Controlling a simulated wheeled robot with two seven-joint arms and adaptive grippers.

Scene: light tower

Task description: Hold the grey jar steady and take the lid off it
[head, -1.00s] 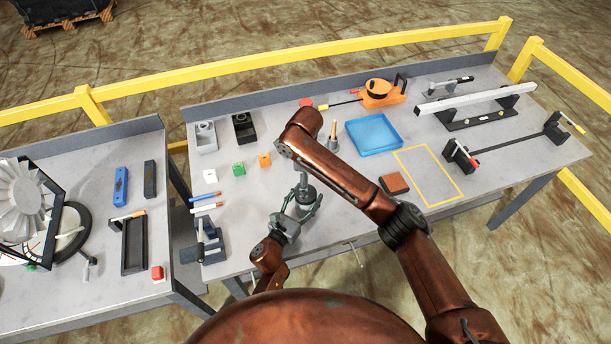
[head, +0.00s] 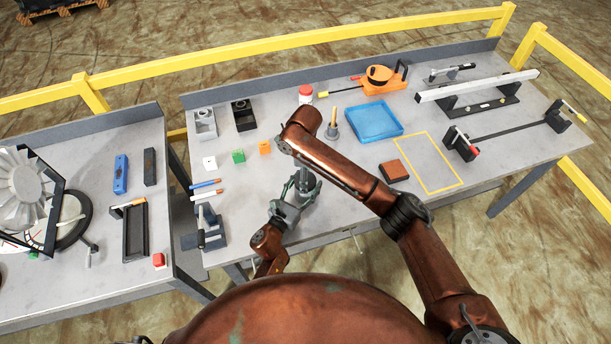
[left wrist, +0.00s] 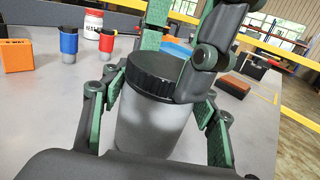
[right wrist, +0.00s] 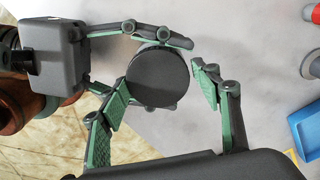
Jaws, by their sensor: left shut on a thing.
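The grey jar (left wrist: 150,135) stands upright on the table in the left wrist view, with its black ribbed lid (left wrist: 152,76) seated on top. My left gripper (head: 297,197) is shut on the jar's body, its fingers on both sides below the lid. In the right wrist view I look down on the round lid (right wrist: 160,78). My right gripper (right wrist: 165,83) is open around it from above: one finger is at the lid's left edge, the other stands off its right edge with a gap. In the head view my arms and grippers mostly hide the jar.
A blue tray (head: 374,137), a red-brown block (head: 396,171) and a yellow marked rectangle (head: 441,185) lie to the right. A red-capped white tub (head: 305,94) and a grey cup (head: 332,131) stand behind. Small white, green and orange blocks (head: 264,147) and a dark vise (head: 208,228) are left.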

